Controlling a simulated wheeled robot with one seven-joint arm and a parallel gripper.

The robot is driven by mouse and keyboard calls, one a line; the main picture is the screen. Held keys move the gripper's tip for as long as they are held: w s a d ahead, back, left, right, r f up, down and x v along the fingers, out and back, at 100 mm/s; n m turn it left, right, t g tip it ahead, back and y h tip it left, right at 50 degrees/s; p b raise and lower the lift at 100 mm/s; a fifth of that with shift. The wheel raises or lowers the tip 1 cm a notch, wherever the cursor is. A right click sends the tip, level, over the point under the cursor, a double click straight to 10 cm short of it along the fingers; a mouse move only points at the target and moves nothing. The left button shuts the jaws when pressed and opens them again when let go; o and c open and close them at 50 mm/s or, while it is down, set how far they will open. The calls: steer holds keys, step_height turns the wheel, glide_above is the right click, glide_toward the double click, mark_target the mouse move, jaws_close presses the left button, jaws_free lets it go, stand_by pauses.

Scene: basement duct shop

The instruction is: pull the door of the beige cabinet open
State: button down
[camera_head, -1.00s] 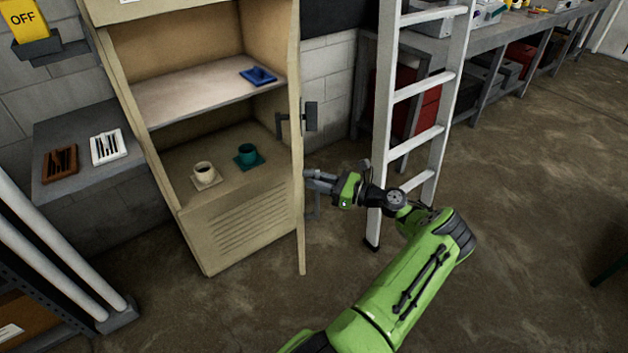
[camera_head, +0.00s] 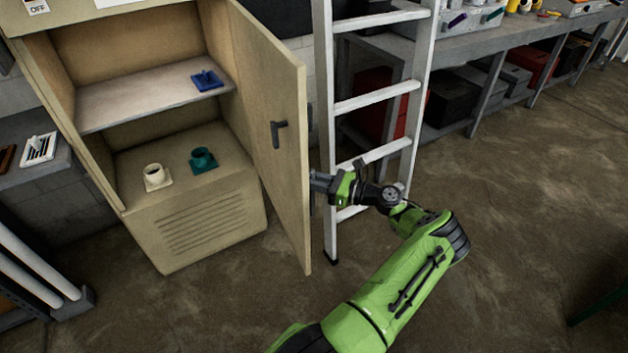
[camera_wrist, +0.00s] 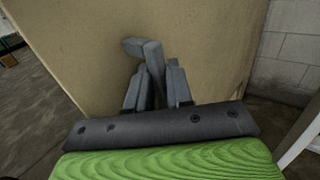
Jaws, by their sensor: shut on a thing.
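The beige cabinet (camera_head: 205,215) stands at the left in the head view with its door (camera_head: 275,100) swung open, hinged on its right side. The door's inner face shows, with a dark lever handle (camera_head: 279,133) on it. My gripper (camera_head: 316,184) is at the outer side of the door's free edge. In the wrist view my gripper (camera_wrist: 158,92) is shut on the grey outer handle (camera_wrist: 146,50), which stands out from the beige door panel (camera_wrist: 205,35). In the head view the outer handle is mostly hidden behind the door and fingers.
A white ladder (camera_head: 372,98) stands close behind my gripper and the door. A grey workbench (camera_head: 480,45) runs along the back right.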

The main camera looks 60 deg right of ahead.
steer(key=shift+s+d+r, duration=0.1)
steer(key=shift+d+r, duration=0.05)
steer(key=shift+d, duration=0.25)
steer(key=c, duration=1.3)
jaws_free()
steer(key=shift+o, duration=0.9)
steer(key=shift+w, duration=0.25)
steer(key=shift+s, duration=0.1)
steer(key=s+d, duration=0.1)
steer(key=s, duration=1.4)
steer(key=shift+s+d, duration=0.35)
steer(key=shift+d, duration=0.05)
